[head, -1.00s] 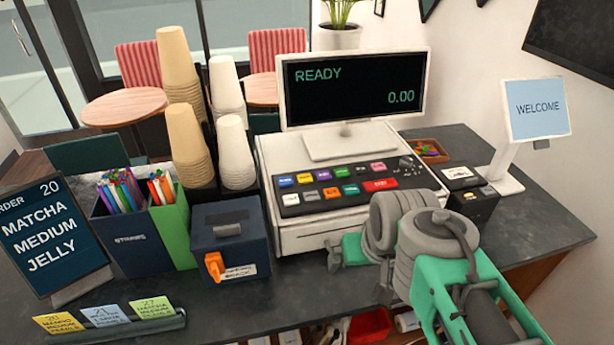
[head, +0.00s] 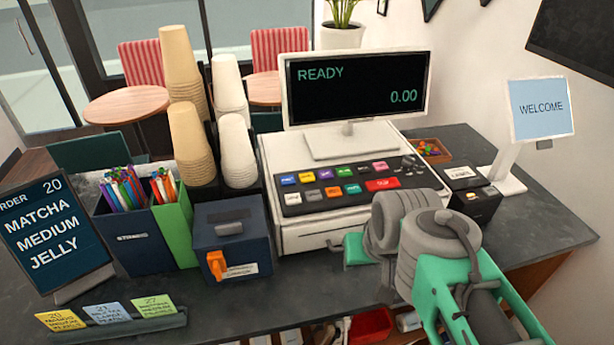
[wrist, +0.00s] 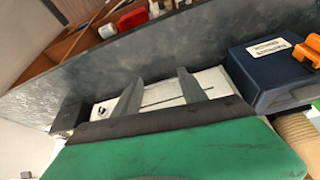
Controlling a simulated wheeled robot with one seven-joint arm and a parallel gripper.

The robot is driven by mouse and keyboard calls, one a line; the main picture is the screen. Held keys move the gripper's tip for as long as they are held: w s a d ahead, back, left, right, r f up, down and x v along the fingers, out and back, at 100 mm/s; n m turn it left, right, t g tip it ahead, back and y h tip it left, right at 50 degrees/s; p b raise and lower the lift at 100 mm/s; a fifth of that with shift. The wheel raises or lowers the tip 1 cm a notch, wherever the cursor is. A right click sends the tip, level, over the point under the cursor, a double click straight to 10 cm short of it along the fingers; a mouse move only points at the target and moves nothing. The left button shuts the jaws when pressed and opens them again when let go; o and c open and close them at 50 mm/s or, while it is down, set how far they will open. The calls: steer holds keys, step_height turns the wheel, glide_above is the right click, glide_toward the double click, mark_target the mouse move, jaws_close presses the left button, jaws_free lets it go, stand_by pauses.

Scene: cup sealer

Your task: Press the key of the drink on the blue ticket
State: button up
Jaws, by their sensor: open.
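The blue ticket (head: 107,312) stands in a dark holder between a yellow and a green ticket; it starts with 21, and its drink name is too small to read surely. The white cash register (head: 290,238) has a dark key panel with small coloured keys (head: 330,185) and a wider red key (head: 382,184); the labels are too small to read. Its screen (head: 350,85) reads READY and 0.00. My gripper (head: 340,246) is at the register's front right, below the keys. In the wrist view its two fingers (wrist: 160,92) are apart with nothing between them.
An order sign (head: 50,235) reads 20, matcha, medium, jelly. A navy box (head: 230,240) with an orange handle, a pen holder (head: 130,240) and cup stacks (head: 190,140) stand left of the register. A small black printer (head: 470,200) and welcome display (head: 541,108) stand right.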

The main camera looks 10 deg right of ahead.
jaws_close()
stand_by(0.3)
stand_by(0.6)
